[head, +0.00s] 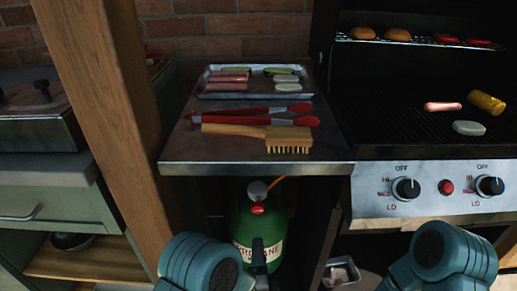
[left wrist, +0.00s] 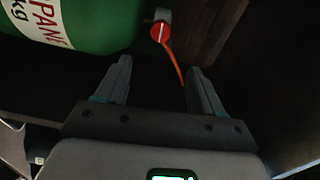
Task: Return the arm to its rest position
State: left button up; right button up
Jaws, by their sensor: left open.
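My left gripper (head: 259,250) shows as a small dark shape low in the head view, in front of the green propane tank (head: 243,225). In the left wrist view its two grey fingers (left wrist: 158,72) stand apart with nothing between them. The tank (left wrist: 95,20) fills the upper left there, with its red-capped valve and orange hose beyond the fingertips. A teal part of my left arm is at the bottom of the head view. A teal part of my right arm is at the lower right, and its gripper is not visible.
A side shelf (head: 180,150) above the tank holds a metal tray (head: 238,95) of food, red-handled tongs (head: 250,112) and a wooden brush (head: 250,131). The grill (head: 400,100) at right has food on it. A wooden post (head: 110,90) stands at left.

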pick_arm(q)
jog(key=s+a+f+n+g+h, duration=0.1)
jog(key=s+a+f+n+g, duration=0.3)
jog(key=f, duration=0.3)
jog(key=s+a+f+n+g+h, duration=0.1)
jog(key=s+a+f+n+g, duration=0.1)
jog(key=a+f+n+g, duration=0.4)
jog(key=s+a+f+n+g+h, duration=0.1)
jog(key=s+f+n+g, duration=0.2)
jog(key=s, duration=0.4)
jog(key=s+a+f+n+g+h, duration=0.1)
jog(key=s+f+n+g, duration=0.1)
jog(key=s+n+g, duration=0.45)
notch_tip(320, 180, up, 28)
jog(key=s+t+p, duration=0.2)
jog(key=p, duration=2.5)
jog(key=shift+s+a+f+m, duration=0.2)
jog(key=shift+s+m, duration=0.15)
jog(key=shift+s, duration=0.05)
jog(key=shift+f, duration=0.1)
